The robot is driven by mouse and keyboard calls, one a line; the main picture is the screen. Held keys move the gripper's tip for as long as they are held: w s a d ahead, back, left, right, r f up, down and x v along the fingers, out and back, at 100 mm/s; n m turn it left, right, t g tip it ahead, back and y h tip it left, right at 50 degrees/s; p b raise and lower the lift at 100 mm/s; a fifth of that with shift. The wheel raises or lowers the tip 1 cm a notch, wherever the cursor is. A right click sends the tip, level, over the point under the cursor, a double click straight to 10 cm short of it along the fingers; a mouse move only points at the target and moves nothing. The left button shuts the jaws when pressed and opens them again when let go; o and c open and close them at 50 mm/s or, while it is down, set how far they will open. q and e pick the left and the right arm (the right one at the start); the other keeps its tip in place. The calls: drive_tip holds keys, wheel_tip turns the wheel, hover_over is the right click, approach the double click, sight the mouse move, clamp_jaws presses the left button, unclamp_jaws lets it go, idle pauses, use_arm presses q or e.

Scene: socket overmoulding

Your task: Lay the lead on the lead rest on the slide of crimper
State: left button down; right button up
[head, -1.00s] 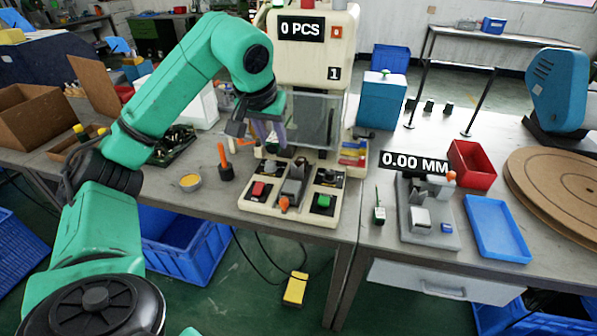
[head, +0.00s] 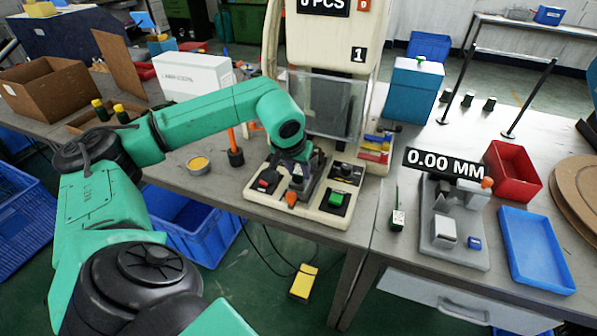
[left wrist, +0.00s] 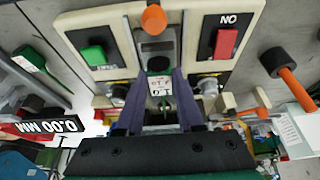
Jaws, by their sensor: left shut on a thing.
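The beige crimper (head: 332,45) stands at the back of the bench, with a red and a green button on its base. Its grey slide (left wrist: 154,45) with an orange knob (left wrist: 153,19) runs along the middle of the base. My left gripper (left wrist: 160,88) is shut on a small piece with a white tag (left wrist: 158,84), apparently the lead, above the slide. In the head view my left gripper (head: 294,166) is over the crimper base and hides the lead and most of the slide. I cannot tell whether the lead touches the lead rest.
A clear guard (head: 330,105) hangs behind my gripper. A gauge (head: 455,230), a blue tray (head: 537,250) and a red bin (head: 512,172) are at the right.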

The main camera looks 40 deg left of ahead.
use_arm(q)
drive_tip(key=shift+f, duration=0.45)
drive_tip(key=shift+w, duration=0.15)
drive_tip(key=shift+f, duration=0.15)
drive_tip(key=c, duration=0.5)
unclamp_jaws()
drive_tip(key=shift+c, duration=0.2)
use_arm(e)
drive_tip(key=shift+s+f, duration=0.15)
drive_tip(key=shift+s, duration=0.5)
use_arm(q)
drive_tip(key=shift+r, duration=0.3)
drive_tip(key=v, duration=1.1)
drive_tip(key=shift+r, duration=0.35)
use_arm(e)
drive_tip(key=shift+d, duration=0.1)
use_arm(q)
drive_tip(key=shift+d, duration=0.1)
